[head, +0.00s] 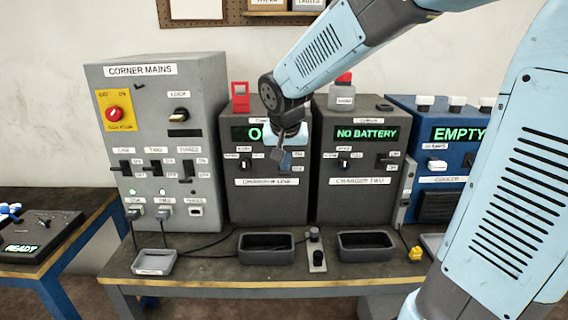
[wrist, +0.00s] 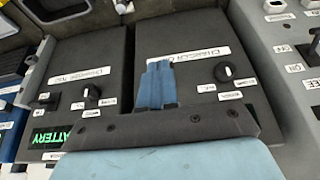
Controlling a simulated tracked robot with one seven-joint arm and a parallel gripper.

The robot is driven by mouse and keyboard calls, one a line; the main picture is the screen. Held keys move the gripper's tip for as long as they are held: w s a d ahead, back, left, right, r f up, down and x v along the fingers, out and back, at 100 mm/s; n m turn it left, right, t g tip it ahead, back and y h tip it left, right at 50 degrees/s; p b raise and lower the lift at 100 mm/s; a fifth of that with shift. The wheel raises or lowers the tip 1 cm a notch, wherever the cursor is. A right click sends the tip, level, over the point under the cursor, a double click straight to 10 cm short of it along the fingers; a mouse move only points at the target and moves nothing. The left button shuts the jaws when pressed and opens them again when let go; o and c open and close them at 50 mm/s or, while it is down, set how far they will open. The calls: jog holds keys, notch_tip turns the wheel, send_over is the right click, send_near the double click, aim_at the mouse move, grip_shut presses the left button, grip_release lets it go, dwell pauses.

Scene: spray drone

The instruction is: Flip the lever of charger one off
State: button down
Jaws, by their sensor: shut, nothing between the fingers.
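Charger one (head: 250,205) is a dark grey box in the middle of the bench. Its green display is mostly covered by my arm, with only the start of its text showing. My gripper (head: 283,160) is shut and empty, in front of the right side of charger one's panel, where its lever is hidden. In the wrist view charger one (wrist: 185,40) is on the right, and its round knob (wrist: 228,72) shows. The blue fingertips of my gripper (wrist: 157,68) are together over the panel's left part. I cannot tell whether they touch the lever or which way it points.
Charger two (head: 350,205), displaying "NO BATTERY", stands close on the right with its own lever (head: 389,160). The corner mains box (head: 150,80) is close on the left. The blue cooler (head: 440,190) is farther right. Dark trays (head: 266,258) and cables lie in front.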

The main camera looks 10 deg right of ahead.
jog(key=s+a+r, duration=0.1)
jog(key=s+r, duration=0.2)
jog(key=s, duration=0.2)
dwell(0.4)
